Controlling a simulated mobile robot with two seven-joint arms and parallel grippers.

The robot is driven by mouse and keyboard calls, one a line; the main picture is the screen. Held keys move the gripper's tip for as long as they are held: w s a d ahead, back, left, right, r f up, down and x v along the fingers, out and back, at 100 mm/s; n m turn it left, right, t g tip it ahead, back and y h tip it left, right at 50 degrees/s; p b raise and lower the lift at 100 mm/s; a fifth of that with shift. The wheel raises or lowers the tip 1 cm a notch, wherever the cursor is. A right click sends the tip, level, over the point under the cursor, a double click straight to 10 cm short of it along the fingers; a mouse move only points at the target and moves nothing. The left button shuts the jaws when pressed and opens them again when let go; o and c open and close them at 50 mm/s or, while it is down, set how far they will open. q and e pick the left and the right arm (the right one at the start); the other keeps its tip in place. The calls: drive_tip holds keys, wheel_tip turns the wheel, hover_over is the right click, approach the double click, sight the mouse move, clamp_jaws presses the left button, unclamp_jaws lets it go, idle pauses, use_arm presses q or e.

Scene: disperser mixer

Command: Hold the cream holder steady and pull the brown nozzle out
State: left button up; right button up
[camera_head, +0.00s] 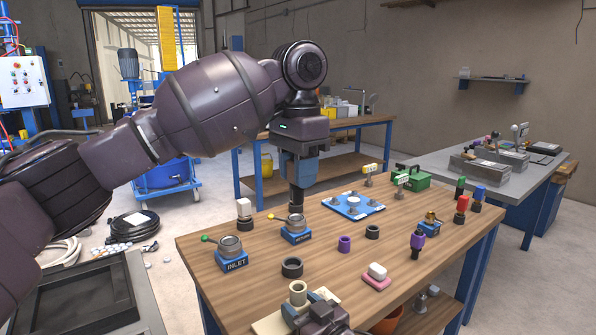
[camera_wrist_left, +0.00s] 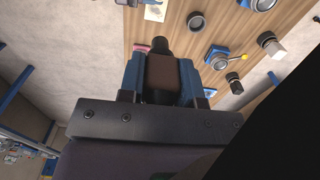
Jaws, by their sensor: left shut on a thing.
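The cream holder (camera_head: 298,293) is an upright hollow cylinder on a flat cream base at the front edge of the wooden table. My right gripper (camera_head: 308,303) is right at its near side, and its two fingers show apart. Whether they touch the holder is hidden. My left gripper (camera_head: 297,183) is high above the table's back left part, pointing down, shut on the brown nozzle (camera_head: 295,208). In the left wrist view the brown nozzle (camera_wrist_left: 163,75) sits between the blue-grey fingers, with a dark round end. The nozzle is apart from the holder.
The wooden table (camera_head: 330,255) also bears a blue INLET valve (camera_head: 231,254), a second blue valve (camera_head: 296,228), a black ring (camera_head: 292,267), a purple ring (camera_head: 345,243), a pink dish (camera_head: 377,277) and a blue plate (camera_head: 353,205). Bottles stand at the right.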

use_arm(q)
drive_tip(key=shift+r, duration=0.1)
use_arm(e)
drive_tip(key=shift+r, duration=0.1)
use_arm(q)
drive_tip(key=shift+s+r+p, duration=0.2)
drive_tip(key=shift+r+p, duration=0.05)
drive_tip(key=shift+r, duration=0.45)
drive_tip(key=shift+s+r+p, duration=0.2)
drive_tip(key=shift+r+p, duration=0.05)
drive_tip(key=shift+r, duration=0.45)
use_arm(e)
drive_tip(key=shift+r, duration=0.7)
drive_tip(key=shift+o, duration=0.3)
drive_tip(key=shift+w+r, duration=0.1)
drive_tip(key=shift+r, duration=0.05)
use_arm(q)
drive_tip(key=shift+r, duration=0.1)
use_arm(e)
drive_tip(key=o, duration=0.4)
drive_tip(key=shift+r, duration=0.1)
drive_tip(key=shift+o, duration=0.4)
drive_tip(key=shift+r, duration=0.1)
drive_tip(key=v, duration=1.2)
drive_tip(key=shift+f, duration=0.8)
